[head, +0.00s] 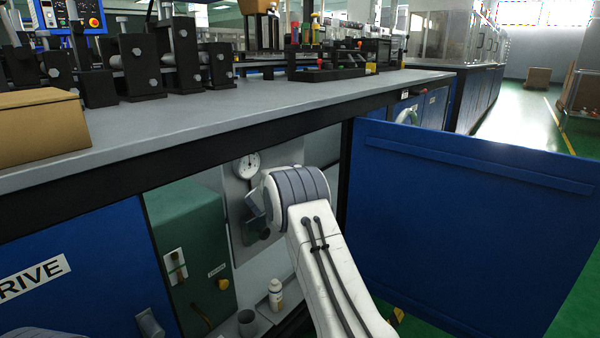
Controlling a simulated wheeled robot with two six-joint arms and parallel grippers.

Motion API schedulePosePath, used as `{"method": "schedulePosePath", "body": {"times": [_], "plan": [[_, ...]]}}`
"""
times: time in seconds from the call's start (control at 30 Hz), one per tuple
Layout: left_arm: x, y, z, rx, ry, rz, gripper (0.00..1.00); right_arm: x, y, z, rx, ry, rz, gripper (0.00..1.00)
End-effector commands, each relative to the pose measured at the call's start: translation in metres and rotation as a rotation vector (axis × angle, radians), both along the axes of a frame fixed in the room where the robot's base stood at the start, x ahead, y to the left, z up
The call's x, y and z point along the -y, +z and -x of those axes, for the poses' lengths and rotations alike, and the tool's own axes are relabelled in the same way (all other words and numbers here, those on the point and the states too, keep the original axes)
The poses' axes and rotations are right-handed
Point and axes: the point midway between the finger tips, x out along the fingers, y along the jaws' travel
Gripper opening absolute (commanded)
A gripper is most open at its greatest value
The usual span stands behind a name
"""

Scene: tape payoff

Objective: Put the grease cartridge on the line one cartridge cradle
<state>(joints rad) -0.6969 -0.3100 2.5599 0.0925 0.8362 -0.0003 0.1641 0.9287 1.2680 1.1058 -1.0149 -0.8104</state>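My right arm reaches from the bottom edge into the open cabinet bay under the bench. Its rounded white and grey wrist is in front of the bay's back panel. Grey and dark parts (254,208) show just left of the wrist; I cannot tell which belong to my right gripper, or whether it is open or holds anything. A small white bottle-like container (276,295) with a label stands on the bay floor, beside a grey cup (247,322). I cannot tell whether either is the grease cartridge or the cradle. My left gripper is not in view.
A blue door (470,225) stands open to the right of the bay. A green box (192,255) fills the bay's left side. A round gauge (247,164) is on the back panel. The bench top (230,112) overhangs the bay and bears a cardboard box (40,127) and black roller stands (135,65).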

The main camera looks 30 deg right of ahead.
Motion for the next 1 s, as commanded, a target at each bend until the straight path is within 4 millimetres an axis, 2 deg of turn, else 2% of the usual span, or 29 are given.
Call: {"method": "schedulePosePath", "body": {"times": [0.17, 0.6, 0.8, 1.0], "plan": [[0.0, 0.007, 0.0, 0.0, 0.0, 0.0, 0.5, -0.013, 0.005, 0.006, -0.004, 0.003, 0.0, 0.83], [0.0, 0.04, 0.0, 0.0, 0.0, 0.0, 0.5, -0.088, 0.005, 0.052, -0.001, 0.003, 0.0, 0.83], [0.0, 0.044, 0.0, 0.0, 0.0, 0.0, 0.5, -0.101, 0.004, 0.061, 0.001, -0.001, -0.001, 0.83], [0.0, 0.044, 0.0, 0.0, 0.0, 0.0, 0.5, -0.103, 0.002, 0.062, 0.001, -0.001, -0.001, 0.83]]}}
